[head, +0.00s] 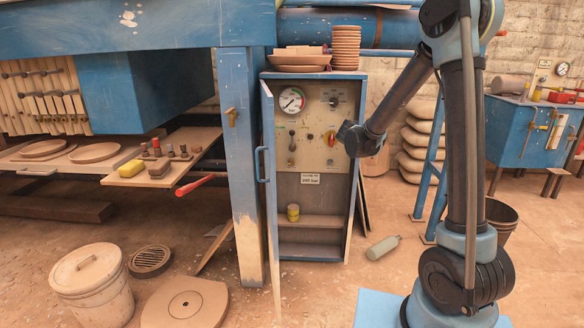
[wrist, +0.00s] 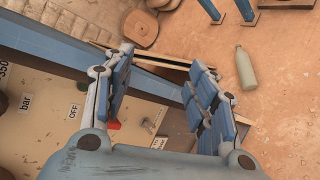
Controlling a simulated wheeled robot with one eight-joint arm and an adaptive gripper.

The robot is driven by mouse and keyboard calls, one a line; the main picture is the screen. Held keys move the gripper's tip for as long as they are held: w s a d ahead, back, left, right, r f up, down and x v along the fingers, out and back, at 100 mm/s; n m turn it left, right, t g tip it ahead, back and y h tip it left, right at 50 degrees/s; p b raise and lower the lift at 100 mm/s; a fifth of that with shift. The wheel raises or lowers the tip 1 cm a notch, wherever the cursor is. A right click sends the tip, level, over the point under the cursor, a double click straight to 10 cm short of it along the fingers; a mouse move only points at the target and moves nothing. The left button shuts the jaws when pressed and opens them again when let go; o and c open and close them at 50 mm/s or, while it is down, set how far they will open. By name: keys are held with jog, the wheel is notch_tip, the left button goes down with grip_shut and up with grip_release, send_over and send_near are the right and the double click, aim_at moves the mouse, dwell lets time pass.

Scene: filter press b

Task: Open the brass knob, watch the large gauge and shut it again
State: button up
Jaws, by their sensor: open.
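The large gauge (head: 291,99) is a white round dial at the upper left of the panel in the open blue cabinet, in the head view. Its reading is too small to tell. Small knobs and levers sit below it; a small brass-coloured knob (head: 310,136) seems to be among them, but I cannot be sure of it. My gripper (wrist: 163,62) is open and empty in the wrist view, with bare space between its fingers. In the head view my arm's end is at the cabinet's right side, in front of the panel. The wrist view shows the panel's "OFF" label (wrist: 74,111) left of the fingers.
The cabinet door (head: 268,190) stands open on the left. A bottle (head: 382,247) lies on the floor at the right. Floor before the cabinet is mostly clear.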

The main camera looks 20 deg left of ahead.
jog(key=w+a+f+n+t+y, duration=0.1)
jog(key=w+a+f+n+t, duration=0.2)
jog(key=a, duration=0.8)
jog(key=n+t+y, duration=0.2)
jog(key=n+y, duration=0.4)
jog(key=n, duration=0.6)
send_near(292, 164)
jog(key=x, duration=0.2)
jog(key=shift+x, duration=3.8)
jog(key=shift+a+r, duration=0.1)
jog(key=shift+a, duration=0.05)
jog(key=shift+c, duration=0.4)
jog(key=c, duration=1)
